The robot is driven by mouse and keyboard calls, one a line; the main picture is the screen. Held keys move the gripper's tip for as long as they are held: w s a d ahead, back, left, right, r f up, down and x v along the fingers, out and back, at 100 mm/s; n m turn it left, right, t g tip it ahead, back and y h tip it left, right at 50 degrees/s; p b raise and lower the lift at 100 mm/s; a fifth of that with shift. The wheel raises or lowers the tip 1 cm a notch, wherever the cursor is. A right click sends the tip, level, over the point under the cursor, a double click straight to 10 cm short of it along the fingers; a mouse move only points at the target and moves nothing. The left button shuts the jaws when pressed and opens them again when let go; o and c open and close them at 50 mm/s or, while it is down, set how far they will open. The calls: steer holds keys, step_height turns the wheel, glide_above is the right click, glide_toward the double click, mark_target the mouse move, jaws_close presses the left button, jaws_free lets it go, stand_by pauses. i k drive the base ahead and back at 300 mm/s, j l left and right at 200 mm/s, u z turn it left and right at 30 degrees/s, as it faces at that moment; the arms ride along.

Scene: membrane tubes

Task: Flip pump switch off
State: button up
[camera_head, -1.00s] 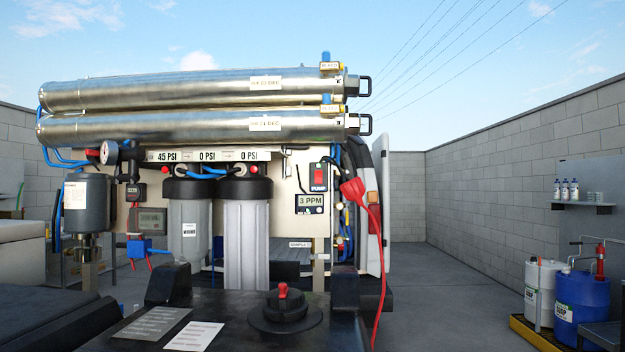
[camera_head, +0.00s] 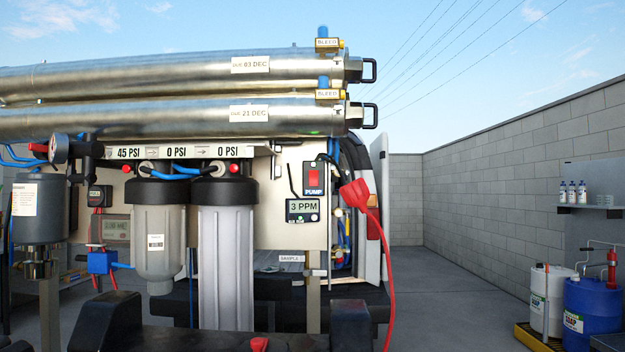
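My gripper is not in view, and nothing is seen touching the switch.
Two steel membrane tubes (camera_head: 229,115) run above the panel. Filter housings (camera_head: 227,250) stand to its left. A red plug-like piece (camera_head: 354,193) with a hanging red cable is just right of the switch.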

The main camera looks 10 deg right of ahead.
mark_target(312, 174)
steer(key=l, duration=0.9)
steer(key=i+l, duration=0.2)
steer(key=l, duration=0.15)
steer(key=i+l, duration=0.15)
steer(key=l, duration=0.15)
steer(key=i+l+u, duration=0.1)
steer(key=l, duration=0.25)
steer(key=i+j, duration=0.1)
steer(key=i, duration=0.35)
steer(key=i+j, duration=0.1)
steer(key=i, duration=0.35)
steer(key=u, duration=0.05)
